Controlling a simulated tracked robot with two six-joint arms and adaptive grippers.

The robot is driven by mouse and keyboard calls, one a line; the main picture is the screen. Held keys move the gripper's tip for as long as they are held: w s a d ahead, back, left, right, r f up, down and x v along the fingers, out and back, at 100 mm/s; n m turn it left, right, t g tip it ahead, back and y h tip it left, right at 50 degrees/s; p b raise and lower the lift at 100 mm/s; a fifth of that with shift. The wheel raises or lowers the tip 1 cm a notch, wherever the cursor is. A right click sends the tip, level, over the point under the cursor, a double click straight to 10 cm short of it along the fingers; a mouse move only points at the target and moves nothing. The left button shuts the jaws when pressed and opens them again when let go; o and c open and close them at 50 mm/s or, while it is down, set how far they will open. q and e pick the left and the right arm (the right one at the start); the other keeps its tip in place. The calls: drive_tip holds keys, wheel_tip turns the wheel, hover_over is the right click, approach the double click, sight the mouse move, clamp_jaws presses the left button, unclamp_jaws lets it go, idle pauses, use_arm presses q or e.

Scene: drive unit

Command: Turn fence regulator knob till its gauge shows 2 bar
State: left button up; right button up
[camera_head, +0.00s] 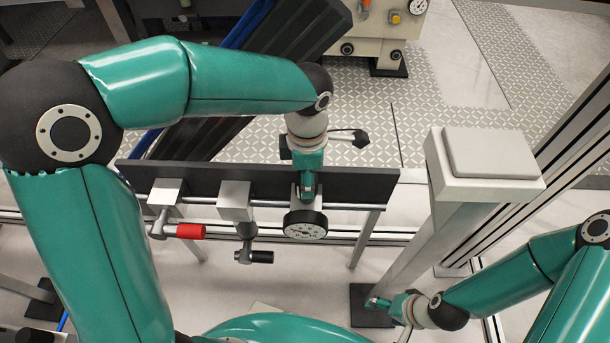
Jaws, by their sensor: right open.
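A round gauge (305,226) with a white face and black rim hangs at the right part of the dark fence rail (363,185). Its needle is too small to read. My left gripper (307,190) points down just above and behind the gauge, at a grey block on the rail. The regulator knob is not clearly visible; the gripper covers that spot. I cannot tell whether its fingers are shut on anything. My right gripper (374,302) is open and apart from the fence, low at the right.
Left of the gauge, a red-handled valve (190,231) and a black-handled valve (256,256) hang from the rail. A grey post with a flat top (490,153) stands right of the fence. A beige machine (385,30) stands behind.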

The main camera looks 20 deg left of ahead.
use_arm(q)
drive_tip(key=o, duration=1.2)
drive_tip(key=shift+s, duration=0.1)
drive_tip(key=shift+c, duration=0.2)
drive_tip(key=shift+r, duration=0.1)
drive_tip(key=shift+r, duration=0.25)
wheel_tip(320, 180, up, 11)
